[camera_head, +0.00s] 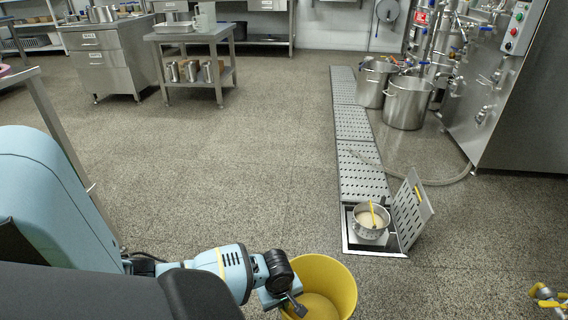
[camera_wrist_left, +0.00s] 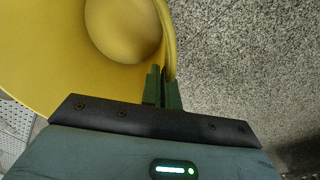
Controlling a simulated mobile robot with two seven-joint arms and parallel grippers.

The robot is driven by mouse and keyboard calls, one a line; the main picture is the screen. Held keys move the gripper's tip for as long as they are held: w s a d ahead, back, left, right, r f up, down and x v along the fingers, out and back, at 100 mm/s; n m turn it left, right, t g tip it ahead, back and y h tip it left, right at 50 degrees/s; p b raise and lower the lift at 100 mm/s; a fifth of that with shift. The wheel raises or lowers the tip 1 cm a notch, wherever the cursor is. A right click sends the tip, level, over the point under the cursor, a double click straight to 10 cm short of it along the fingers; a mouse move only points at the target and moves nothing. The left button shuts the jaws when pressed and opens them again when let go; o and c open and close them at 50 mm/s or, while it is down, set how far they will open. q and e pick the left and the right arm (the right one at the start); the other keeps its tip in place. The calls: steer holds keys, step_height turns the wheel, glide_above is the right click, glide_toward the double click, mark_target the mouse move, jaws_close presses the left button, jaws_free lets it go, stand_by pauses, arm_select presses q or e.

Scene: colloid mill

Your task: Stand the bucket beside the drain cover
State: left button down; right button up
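The yellow bucket (camera_head: 338,279) is at the bottom centre of the head view, upright or slightly tilted, partly cut off by the frame edge. My left gripper (camera_head: 293,299) is at its near-left rim. In the left wrist view, the two green fingers (camera_wrist_left: 162,88) close on the wall of the bucket (camera_wrist_left: 60,60). I cannot tell whether its base touches the floor. The perforated drain cover (camera_head: 411,208) stands tilted open at the right side of the drain opening, to the right of and beyond the bucket. My right gripper is not in view.
A steel pot with a yellow handle (camera_head: 369,222) sits in the open drain. Perforated channel plates (camera_head: 352,130) run away from it. A hose (camera_head: 440,183) lies on the floor near large steel pots (camera_head: 408,103). Yellow-handled fittings (camera_head: 548,299) are at lower right. Floor between is clear.

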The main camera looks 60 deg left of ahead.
arm_select(q)
step_height(320, 180, down, 2)
steer(key=shift+b, duration=0.6)
steer(key=shift+f, duration=0.2)
steer(key=shift+w, duration=0.1)
steer(key=shift+r, duration=0.1)
steer(key=shift+f, duration=0.2)
steer(key=c, duration=1.7)
jaws_free()
